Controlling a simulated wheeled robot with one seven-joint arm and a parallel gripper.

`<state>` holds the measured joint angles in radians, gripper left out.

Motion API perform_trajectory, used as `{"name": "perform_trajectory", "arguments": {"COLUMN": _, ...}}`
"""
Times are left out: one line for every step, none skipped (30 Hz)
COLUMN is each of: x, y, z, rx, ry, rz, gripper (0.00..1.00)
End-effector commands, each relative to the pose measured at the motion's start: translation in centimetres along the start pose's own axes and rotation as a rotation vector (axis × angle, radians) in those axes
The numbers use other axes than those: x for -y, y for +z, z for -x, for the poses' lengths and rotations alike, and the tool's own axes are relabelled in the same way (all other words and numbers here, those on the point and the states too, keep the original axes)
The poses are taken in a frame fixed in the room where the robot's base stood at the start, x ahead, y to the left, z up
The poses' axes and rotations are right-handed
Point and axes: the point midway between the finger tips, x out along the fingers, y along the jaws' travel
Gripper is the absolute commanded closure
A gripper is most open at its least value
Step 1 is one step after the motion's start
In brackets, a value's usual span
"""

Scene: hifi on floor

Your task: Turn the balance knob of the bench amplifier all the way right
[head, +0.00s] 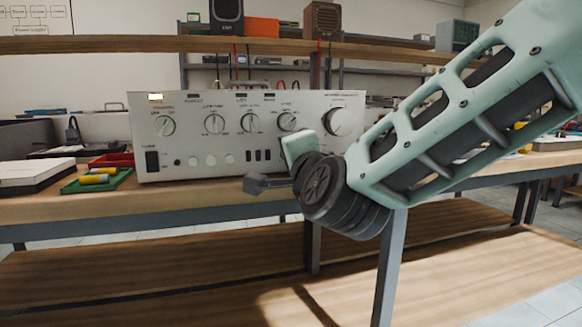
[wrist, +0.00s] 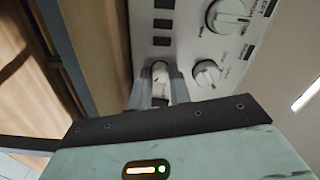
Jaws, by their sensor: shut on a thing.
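The bench amplifier (head: 240,175) stands on the bench, its silver front panel with knobs and black buttons facing me. My gripper (wrist: 160,88) is at the panel's lower row. In the wrist view its two fingers are shut on a small pale knob (wrist: 160,69), in line with several black buttons (wrist: 162,40). Two round knobs, a smaller one (wrist: 206,74) and a larger one (wrist: 228,15), sit clear of the fingers. The labels are too small to read, so I cannot tell which knob is the balance knob. In the head view my wrist hides the fingers and held knob.
A green tray (head: 118,183) with yellow items and a red tray (head: 112,160) lie left of the amplifier. A wooden shelf (head: 150,44) runs above it. The bench's front edge (head: 160,212) passes under my wrist.

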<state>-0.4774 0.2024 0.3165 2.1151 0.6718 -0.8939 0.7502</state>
Motion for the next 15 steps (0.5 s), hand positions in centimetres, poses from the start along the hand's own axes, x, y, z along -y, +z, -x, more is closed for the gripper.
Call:
{"name": "perform_trajectory", "arguments": {"x": -0.19, "y": 0.04, "z": 0.02, "rx": 0.000, "ry": 0.001, "rz": -0.013, "gripper": 1.00}}
{"name": "perform_trajectory", "arguments": {"x": -0.18, "y": 0.02, "z": 0.02, "rx": 0.000, "ry": 0.001, "rz": -0.019, "gripper": 1.00}}
{"name": "perform_trajectory", "arguments": {"x": -0.16, "y": 0.01, "z": 0.01, "rx": 0.000, "ry": 0.002, "rz": -0.025, "gripper": 1.00}}
{"name": "perform_trajectory", "arguments": {"x": -0.15, "y": 0.00, "z": 0.01, "rx": 0.000, "ry": 0.002, "rz": -0.029, "gripper": 1.00}}
{"name": "perform_trajectory", "arguments": {"x": -0.14, "y": 0.00, "z": 0.01, "rx": 0.000, "ry": 0.002, "rz": -0.033, "gripper": 1.00}}
{"name": "perform_trajectory", "arguments": {"x": -0.13, "y": -0.01, "z": 0.01, "rx": 0.000, "ry": 0.002, "rz": -0.036, "gripper": 1.00}}
{"name": "perform_trajectory", "arguments": {"x": -0.12, "y": -0.01, "z": 0.01, "rx": 0.000, "ry": 0.002, "rz": -0.038, "gripper": 1.00}}
{"name": "perform_trajectory", "arguments": {"x": -0.12, "y": -0.01, "z": 0.01, "rx": 0.000, "ry": 0.002, "rz": -0.039, "gripper": 1.00}}
{"name": "perform_trajectory", "arguments": {"x": -0.11, "y": -0.01, "z": 0.01, "rx": 0.000, "ry": 0.002, "rz": -0.041, "gripper": 1.00}}
{"name": "perform_trajectory", "arguments": {"x": -0.10, "y": -0.01, "z": 0.01, "rx": 0.000, "ry": 0.002, "rz": -0.041, "gripper": 1.00}}
{"name": "perform_trajectory", "arguments": {"x": -0.10, "y": -0.02, "z": 0.00, "rx": 0.000, "ry": 0.002, "rz": -0.041, "gripper": 1.00}}
{"name": "perform_trajectory", "arguments": {"x": -0.10, "y": -0.02, "z": 0.01, "rx": 0.000, "ry": 0.002, "rz": -0.041, "gripper": 1.00}}
{"name": "perform_trajectory", "arguments": {"x": -0.10, "y": -0.02, "z": 0.01, "rx": 0.000, "ry": 0.002, "rz": -0.041, "gripper": 1.00}}
{"name": "perform_trajectory", "arguments": {"x": -0.10, "y": -0.02, "z": 0.01, "rx": 0.000, "ry": 0.002, "rz": -0.041, "gripper": 1.00}}
{"name": "perform_trajectory", "arguments": {"x": -0.10, "y": -0.02, "z": 0.01, "rx": 0.000, "ry": 0.003, "rz": -0.041, "gripper": 1.00}}
